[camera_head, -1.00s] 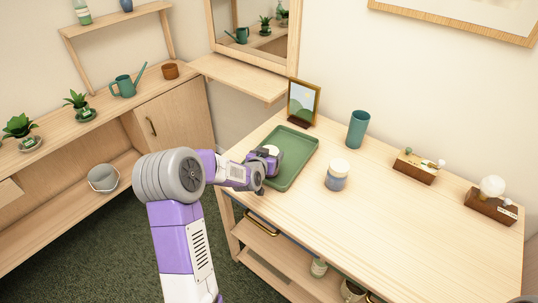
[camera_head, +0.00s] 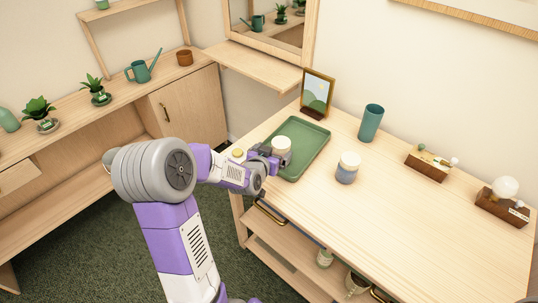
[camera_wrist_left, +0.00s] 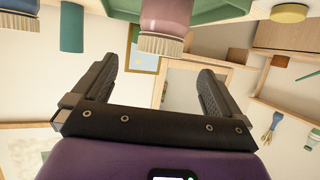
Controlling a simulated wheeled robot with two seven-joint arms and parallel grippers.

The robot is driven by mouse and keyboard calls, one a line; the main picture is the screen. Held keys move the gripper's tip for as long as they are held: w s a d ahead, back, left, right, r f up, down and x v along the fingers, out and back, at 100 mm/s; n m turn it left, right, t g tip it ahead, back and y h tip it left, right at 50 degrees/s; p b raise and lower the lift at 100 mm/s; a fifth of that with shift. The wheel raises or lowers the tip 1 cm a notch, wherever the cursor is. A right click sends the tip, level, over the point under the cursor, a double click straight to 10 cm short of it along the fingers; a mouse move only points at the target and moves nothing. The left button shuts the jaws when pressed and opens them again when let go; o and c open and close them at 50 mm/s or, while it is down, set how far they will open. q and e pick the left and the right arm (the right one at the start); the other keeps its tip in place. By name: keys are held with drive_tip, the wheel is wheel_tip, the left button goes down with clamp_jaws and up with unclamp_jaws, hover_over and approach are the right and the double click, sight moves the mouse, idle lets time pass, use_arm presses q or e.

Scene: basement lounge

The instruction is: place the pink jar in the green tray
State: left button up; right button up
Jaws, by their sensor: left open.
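The pink jar (camera_head: 281,144) has a white ribbed lid and stands upright in the near left part of the green tray (camera_head: 310,155). In the left wrist view the jar (camera_wrist_left: 165,17) appears upside down, with its pink body against the green of the tray (camera_wrist_left: 215,11). My left gripper (camera_head: 270,157) is beside the jar at the tray's near left edge. In the left wrist view its two fingers (camera_wrist_left: 155,85) are apart with nothing between them. The jar's lower part is hidden in the head view. My right gripper is not in view.
A blue jar with a white lid (camera_head: 347,168) stands right of the tray. A teal cup (camera_head: 371,123) and a picture frame (camera_head: 317,95) stand behind. A yellow-topped item (camera_head: 238,153) is left of the tray. The table's front right is clear.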

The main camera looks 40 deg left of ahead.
use_arm(q)
drive_tip(key=v, duration=0.3)
drive_tip(key=shift+s+d+r, duration=0.1)
drive_tip(key=shift+s+r, duration=0.05)
drive_tip(key=shift+s, duration=0.2)
